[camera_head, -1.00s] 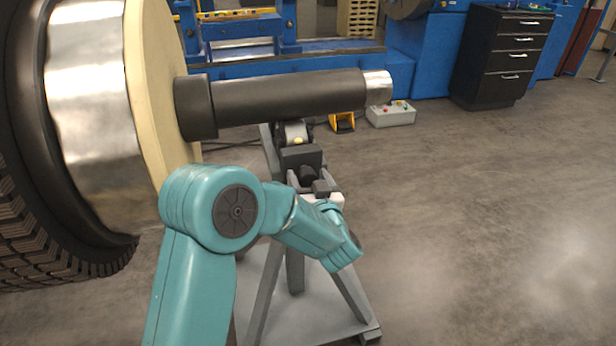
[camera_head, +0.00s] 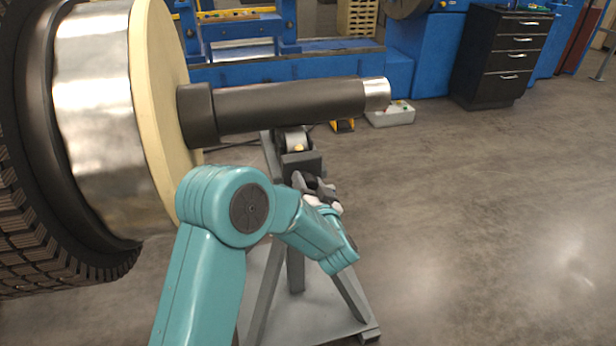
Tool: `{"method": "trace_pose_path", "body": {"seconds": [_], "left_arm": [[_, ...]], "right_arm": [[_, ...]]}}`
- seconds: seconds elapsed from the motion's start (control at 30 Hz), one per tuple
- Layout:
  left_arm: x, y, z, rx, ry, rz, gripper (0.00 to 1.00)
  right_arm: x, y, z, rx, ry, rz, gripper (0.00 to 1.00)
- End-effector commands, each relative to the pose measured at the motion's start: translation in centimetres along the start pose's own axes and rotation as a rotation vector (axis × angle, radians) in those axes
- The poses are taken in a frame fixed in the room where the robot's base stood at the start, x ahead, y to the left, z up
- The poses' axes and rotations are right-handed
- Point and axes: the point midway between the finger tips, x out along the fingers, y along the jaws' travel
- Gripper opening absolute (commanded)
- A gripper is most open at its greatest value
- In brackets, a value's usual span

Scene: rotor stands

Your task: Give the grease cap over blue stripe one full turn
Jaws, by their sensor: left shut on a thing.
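My left gripper (camera_head: 312,184) is at the front of the grey rotor stand (camera_head: 294,265), just below the dark block (camera_head: 302,163) under the roller. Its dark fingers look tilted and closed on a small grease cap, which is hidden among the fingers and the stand. No blue stripe can be made out. A small pale yellow cap (camera_head: 298,148) shows higher up, at the roller, apart from the fingers. My right gripper is out of view.
The rotor's dark shaft (camera_head: 285,105) lies over the stand, above my left arm. Its cream disc (camera_head: 160,80) and ribbed black rim (camera_head: 50,250) fill the left side. A grey control box (camera_head: 391,116) stands behind. The floor at right is clear.

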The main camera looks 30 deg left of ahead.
Motion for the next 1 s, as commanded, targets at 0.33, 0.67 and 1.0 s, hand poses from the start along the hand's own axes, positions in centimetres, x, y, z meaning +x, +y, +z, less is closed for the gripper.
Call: {"method": "trace_pose_path", "body": {"seconds": [0.33,0.67,1.0], "left_arm": [[0.0,0.1,0.0,0.045,0.002,0.000,0.20],[0.0,0.0,0.0,0.043,0.001,0.000,0.73],[-4.8,0.2,0.0,0.043,0.004,0.005,0.73]], "right_arm": [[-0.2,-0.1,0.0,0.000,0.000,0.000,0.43],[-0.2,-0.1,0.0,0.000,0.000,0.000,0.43],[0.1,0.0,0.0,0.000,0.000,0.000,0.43]]}}
